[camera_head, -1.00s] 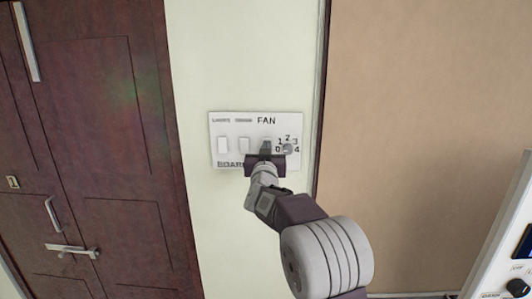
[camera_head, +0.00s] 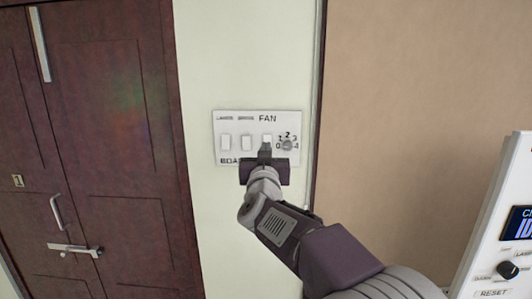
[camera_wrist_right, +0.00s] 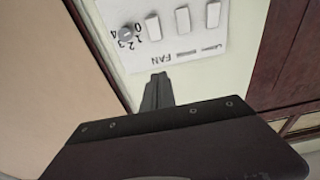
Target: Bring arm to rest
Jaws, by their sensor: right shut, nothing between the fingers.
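My right arm comes in from the lower right in the head view. Its gripper (camera_head: 264,152) is shut and empty, in front of the lower part of a white switch panel (camera_head: 232,120). In the right wrist view the closed fingers (camera_wrist_right: 157,90) point toward the panel (camera_wrist_right: 228,42), which appears upside down. A strip of cream wall shows between the fingertips and the panel in that view, and I see no contact. My left gripper is out of view.
The panel has several white rocker switches, a FAN label and a round knob (camera_head: 287,145) with numbers. A dark wooden door (camera_head: 110,130) with metal handles stands left. A tan board (camera_head: 420,100) is right. A white control box (camera_head: 500,235) with a display stands at the far right.

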